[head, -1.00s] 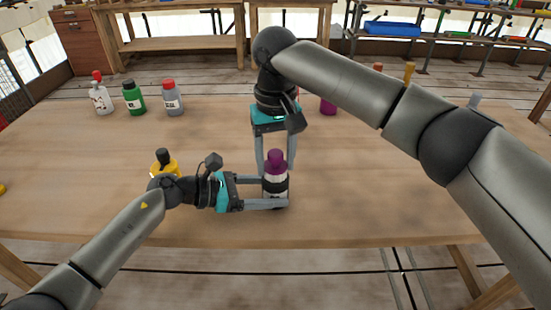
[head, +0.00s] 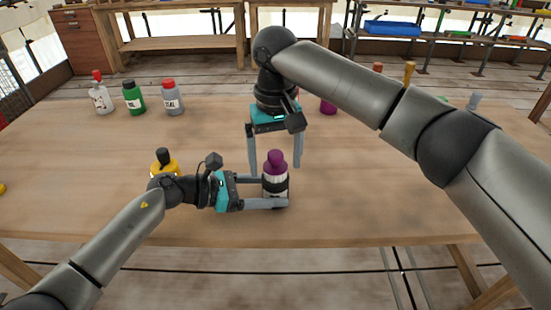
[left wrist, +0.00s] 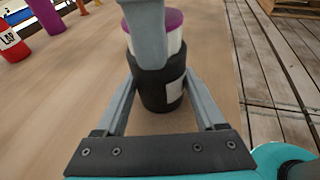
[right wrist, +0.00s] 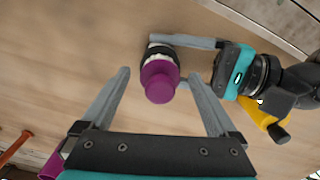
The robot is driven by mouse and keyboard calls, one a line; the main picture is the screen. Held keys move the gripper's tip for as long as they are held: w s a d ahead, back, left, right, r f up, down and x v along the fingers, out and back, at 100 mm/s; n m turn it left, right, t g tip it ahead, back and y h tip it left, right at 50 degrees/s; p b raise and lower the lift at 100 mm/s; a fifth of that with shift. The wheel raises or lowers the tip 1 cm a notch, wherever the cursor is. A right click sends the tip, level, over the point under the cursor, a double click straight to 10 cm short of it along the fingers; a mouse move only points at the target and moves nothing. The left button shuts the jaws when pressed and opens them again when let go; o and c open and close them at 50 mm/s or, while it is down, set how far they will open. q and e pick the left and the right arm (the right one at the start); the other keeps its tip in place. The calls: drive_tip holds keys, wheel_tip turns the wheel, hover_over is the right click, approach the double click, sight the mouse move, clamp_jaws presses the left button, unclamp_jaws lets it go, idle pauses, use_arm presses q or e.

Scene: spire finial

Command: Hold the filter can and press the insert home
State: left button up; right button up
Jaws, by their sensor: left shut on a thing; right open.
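The filter can (head: 275,188), white with a black band, stands upright on the table; it also shows in the left wrist view (left wrist: 158,90). The purple insert (head: 276,160) sits in its top and stands above the rim; I cannot tell how deep it is seated. In the right wrist view the insert (right wrist: 159,84) hides much of the can. My left gripper (head: 278,191) is shut around the can from the left. My right gripper (head: 275,165) points down above, open, its fingers on either side of the insert and apart from it.
A yellow bottle (head: 165,168) with a black cap stands beside my left wrist. Red-capped (head: 100,98), green (head: 133,98) and grey (head: 171,98) bottles stand at the back left. A purple object (head: 328,106) is behind my right arm. The table's front edge is near the can.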

drive_tip(key=shift+o, duration=0.5)
drive_tip(key=shift+r, duration=3.5)
clamp_jaws()
drive_tip(key=shift+f, duration=0.2)
drive_tip(key=shift+f, duration=1)
